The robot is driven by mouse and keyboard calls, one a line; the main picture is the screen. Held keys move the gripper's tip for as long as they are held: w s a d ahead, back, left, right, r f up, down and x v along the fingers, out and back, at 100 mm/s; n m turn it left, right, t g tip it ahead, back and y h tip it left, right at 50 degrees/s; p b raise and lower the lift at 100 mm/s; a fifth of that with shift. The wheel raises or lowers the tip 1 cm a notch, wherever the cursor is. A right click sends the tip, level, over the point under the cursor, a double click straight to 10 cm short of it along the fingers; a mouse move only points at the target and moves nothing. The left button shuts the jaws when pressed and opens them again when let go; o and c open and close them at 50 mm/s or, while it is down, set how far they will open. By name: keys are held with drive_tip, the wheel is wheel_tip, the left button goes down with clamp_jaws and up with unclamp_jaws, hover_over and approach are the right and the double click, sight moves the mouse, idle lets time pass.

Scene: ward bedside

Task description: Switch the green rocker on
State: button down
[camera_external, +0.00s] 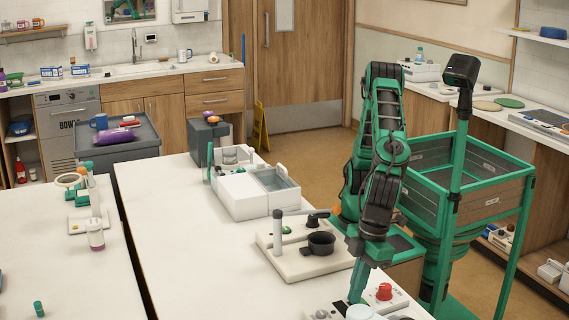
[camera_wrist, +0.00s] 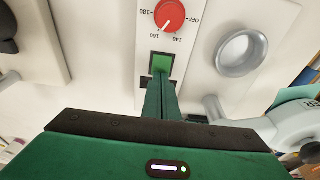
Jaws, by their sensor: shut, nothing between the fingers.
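In the wrist view a green rocker (camera_wrist: 161,62) sits in a dark frame on a pale panel (camera_wrist: 205,85), below a red dial (camera_wrist: 168,15) with temperature marks. My gripper (camera_wrist: 159,80) is shut and empty, its green fingers pointing down at the rocker. The fingertips overlap the rocker's lower edge; I cannot tell whether they touch it. In the external view my gripper (camera_external: 356,296) is low over the panel, left of the red dial (camera_external: 384,291). The rocker is hidden there. Whether it is on or off is not clear.
A silver round part (camera_wrist: 240,52) stands right of the rocker. In the external view a cream board (camera_external: 290,262) with a black cup (camera_external: 321,243) and an upright post (camera_external: 277,232) lies left of my arm. A white bin unit (camera_external: 240,195) stands behind it.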

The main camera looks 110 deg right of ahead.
sight(365, 301)
drive_tip(key=shift+w+f+g, duration=0.1)
drive_tip(key=shift+f+g, duration=0.1)
drive_tip(key=shift+g, duration=0.1)
drive_tip(key=shift+s, duration=0.25)
drive_tip(key=shift+s+r, duration=0.1)
drive_tip(key=shift+s, duration=0.55)
wheel_tip(365, 301, up, 14)
drive_tip(key=s, duration=0.2)
drive_tip(key=shift+s, duration=0.2)
idle(0.4)
drive_tip(key=shift+w+a, duration=0.15)
drive_tip(key=shift+w, duration=0.45)
